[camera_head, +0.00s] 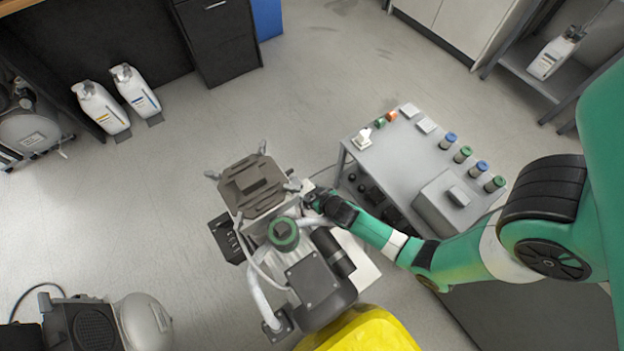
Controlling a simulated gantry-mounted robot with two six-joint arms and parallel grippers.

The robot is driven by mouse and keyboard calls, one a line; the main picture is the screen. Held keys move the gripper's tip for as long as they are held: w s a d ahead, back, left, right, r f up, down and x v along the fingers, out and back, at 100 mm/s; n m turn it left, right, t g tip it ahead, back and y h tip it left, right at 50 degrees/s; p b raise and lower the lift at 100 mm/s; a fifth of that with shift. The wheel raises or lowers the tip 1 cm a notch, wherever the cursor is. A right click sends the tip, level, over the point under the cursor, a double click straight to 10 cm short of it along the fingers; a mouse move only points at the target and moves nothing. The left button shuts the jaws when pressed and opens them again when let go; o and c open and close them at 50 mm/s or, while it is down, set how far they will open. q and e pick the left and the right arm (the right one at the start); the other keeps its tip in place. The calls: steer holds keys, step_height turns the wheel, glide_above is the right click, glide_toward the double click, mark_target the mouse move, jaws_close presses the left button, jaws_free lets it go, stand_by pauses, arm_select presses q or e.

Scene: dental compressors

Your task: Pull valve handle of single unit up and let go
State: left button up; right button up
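The single compressor unit (318,280) stands in the middle of the camera_head view. It has a grey motor, a round green-and-black cap (283,233), a brown square top plate (253,185) and a yellow part (362,332) at the bottom edge. My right arm reaches in from the right. Its dark gripper (312,200) is at the right side of the unit, close beside the top plate. The fingers are small and dark, so I cannot tell whether they are open or touch anything. I cannot make out the valve handle. My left gripper is out of view.
A grey table (405,150) with several small coloured jars stands right of the unit, under my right arm. Other compressors are at the left edge (28,130) and bottom left (110,322). Two white bottles (101,108) stand upper left. Floor (130,225) left of the unit is clear.

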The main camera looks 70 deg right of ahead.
jaws_close()
steer(key=shift+w+r+p, duration=0.1)
steer(key=shift+r+p, duration=0.85)
steer(key=shift+p, duration=0.05)
steer(key=shift+f, duration=0.1)
steer(key=o, duration=0.8)
jaws_free()
steer(key=p+v, duration=0.5)
steer(key=v, duration=0.6)
steer(key=shift+a+r+p, duration=0.15)
steer(key=shift+r+p, duration=0.05)
steer(key=shift+p, duration=0.1)
